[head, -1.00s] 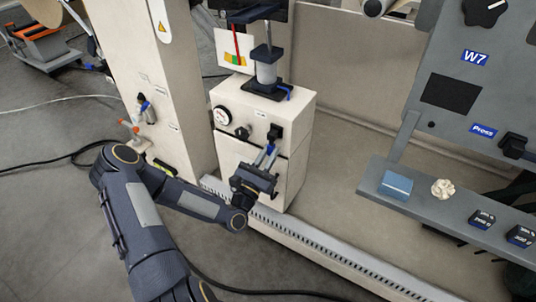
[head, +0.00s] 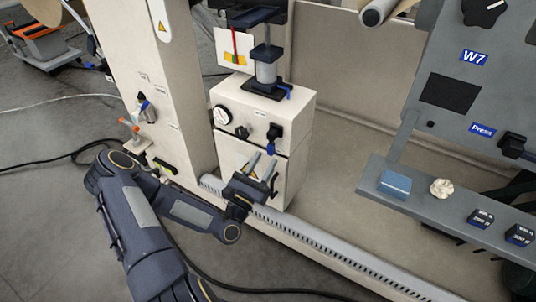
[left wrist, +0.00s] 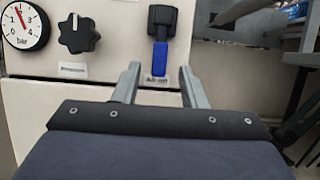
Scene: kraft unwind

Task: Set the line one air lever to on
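The air lever (head: 274,132) is a black block on the front of the cream cabinet (head: 297,150), right of a dial gauge and a black knob. In the left wrist view the lever (left wrist: 160,58) has a blue handle hanging straight down, with a small label at its lower end that I cannot read surely. My left gripper (head: 262,163) is open and empty, below and in front of the lever. In the left wrist view my left gripper (left wrist: 158,75) has its fingers spread either side of the handle's lower end, apart from it. My right gripper is not in view.
The gauge (left wrist: 24,24) and the black knob (left wrist: 79,34) sit left of the lever. A cream column (head: 150,60) with a small blue-handled fitting (head: 145,104) stands at left. A slotted rail (head: 330,245) runs along the floor. A grey control panel (head: 445,60) stands at right.

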